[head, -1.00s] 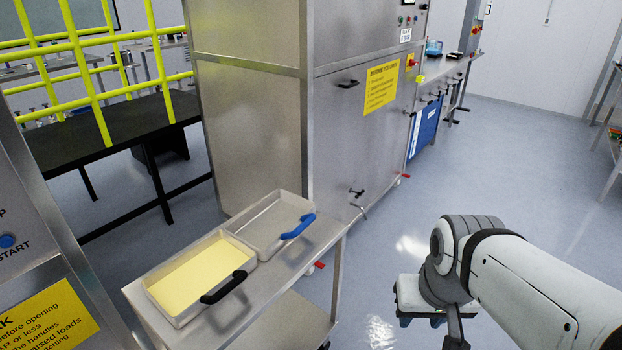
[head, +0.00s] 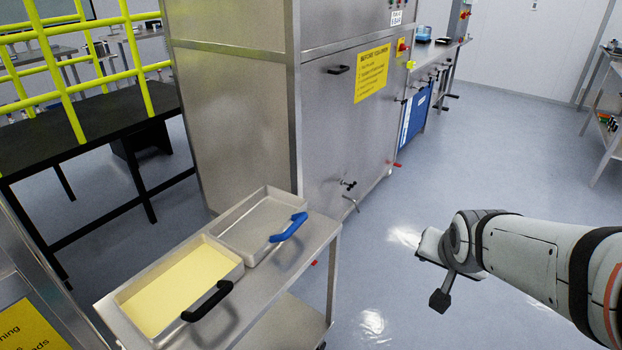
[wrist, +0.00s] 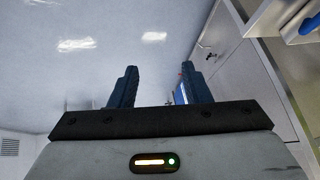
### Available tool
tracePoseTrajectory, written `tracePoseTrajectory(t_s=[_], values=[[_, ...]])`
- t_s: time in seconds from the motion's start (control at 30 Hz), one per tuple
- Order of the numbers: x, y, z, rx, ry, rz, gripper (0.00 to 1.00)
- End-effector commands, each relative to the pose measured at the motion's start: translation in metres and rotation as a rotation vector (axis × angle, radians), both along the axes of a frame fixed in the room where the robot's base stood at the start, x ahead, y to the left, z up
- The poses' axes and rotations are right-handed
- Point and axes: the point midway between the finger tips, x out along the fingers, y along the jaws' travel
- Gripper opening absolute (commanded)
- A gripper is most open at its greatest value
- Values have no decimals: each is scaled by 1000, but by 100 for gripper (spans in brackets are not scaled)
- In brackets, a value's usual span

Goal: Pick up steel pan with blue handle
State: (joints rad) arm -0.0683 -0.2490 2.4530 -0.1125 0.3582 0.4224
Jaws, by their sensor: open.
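The steel pan with the blue handle (head: 251,234) sits on a steel cart at lower left in the head view, and looks empty. Its blue handle (head: 289,227) is on the side towards the open floor. In the wrist view a bit of blue handle (wrist: 310,24) shows at the upper right edge. In the wrist view my gripper (wrist: 160,88) has its two dark fingers apart with nothing between them. In the head view my arm is over the floor, well to the right of the cart; the fingers are hidden there.
A second pan with a black handle and a pale yellow content (head: 180,287) stands beside the steel pan on the cart (head: 297,262). A tall steel cabinet (head: 345,130) rises behind the cart. The floor between the cart and my arm is clear.

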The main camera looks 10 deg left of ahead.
Motion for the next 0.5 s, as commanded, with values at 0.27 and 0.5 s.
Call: tracePoseTrajectory(t_s=[0.27,0.5], values=[[101,127,-64,497,-292,-30,43],[110,231,-94,996,-264,17,43]])
